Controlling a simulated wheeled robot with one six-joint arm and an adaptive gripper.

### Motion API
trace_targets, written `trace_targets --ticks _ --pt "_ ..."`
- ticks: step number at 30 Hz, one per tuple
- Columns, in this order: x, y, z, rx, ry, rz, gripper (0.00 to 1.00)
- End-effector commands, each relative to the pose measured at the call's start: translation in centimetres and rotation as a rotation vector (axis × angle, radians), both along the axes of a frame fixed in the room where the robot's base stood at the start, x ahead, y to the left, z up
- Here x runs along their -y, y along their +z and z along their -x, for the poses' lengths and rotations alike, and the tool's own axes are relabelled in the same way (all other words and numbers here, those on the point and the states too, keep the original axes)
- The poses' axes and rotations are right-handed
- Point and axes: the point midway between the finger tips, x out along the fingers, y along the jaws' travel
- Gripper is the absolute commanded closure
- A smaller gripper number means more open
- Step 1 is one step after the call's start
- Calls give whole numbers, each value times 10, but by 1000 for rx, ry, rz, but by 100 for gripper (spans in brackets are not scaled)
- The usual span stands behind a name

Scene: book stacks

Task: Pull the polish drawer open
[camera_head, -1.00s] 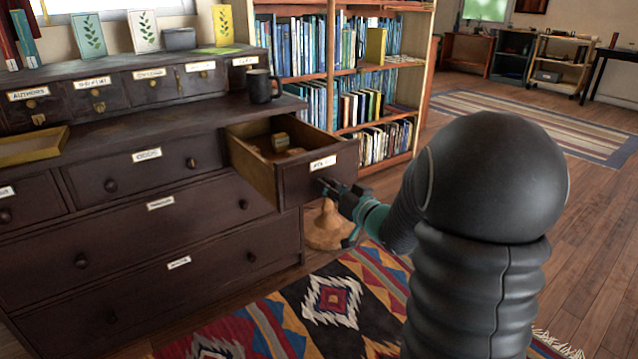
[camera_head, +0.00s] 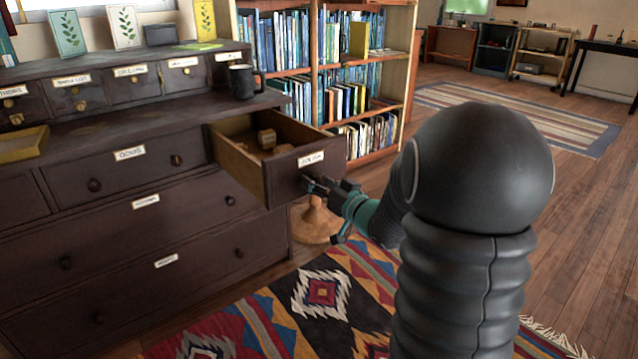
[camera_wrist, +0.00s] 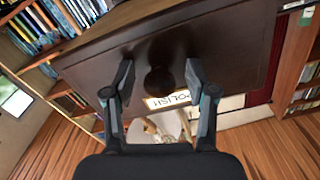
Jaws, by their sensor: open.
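The polish drawer (camera_head: 284,176) is dark wood and stands well out of the dresser at its upper right. Some small pale wooden blocks (camera_head: 268,142) lie inside it. In the wrist view its front (camera_wrist: 215,50) fills the upper middle, with a label (camera_wrist: 168,100) reading POLISH and a round dark knob (camera_wrist: 160,80). My gripper (camera_wrist: 160,78) is open, with one finger on each side of the knob and a gap to it on both sides. In the head view my gripper (camera_head: 308,183) is at the drawer's front; its fingertips are small and dark there.
The dresser (camera_head: 120,225) has other labelled drawers, all shut. A dark mug (camera_head: 242,82) stands on its top near the open drawer. A bookcase (camera_head: 387,100) is behind. A round wooden base (camera_head: 316,222) stands on the floor below the drawer, beside a patterned rug (camera_head: 340,290).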

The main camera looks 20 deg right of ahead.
Motion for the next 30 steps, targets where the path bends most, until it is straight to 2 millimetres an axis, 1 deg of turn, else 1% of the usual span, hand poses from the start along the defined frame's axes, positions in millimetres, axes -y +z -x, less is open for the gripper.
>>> trace_targets --ticks 5,8,15,18,24,30 --pt "6 0 12 -1 -4 -1 43" --pt "12 0 28 0 -6 0 43" --pt "27 1 75 1 -8 2 43" --pt "32 0 91 0 -7 0 43" --pt "38 0 109 1 -4 0 43" --pt "38 0 115 0 -2 0 43"
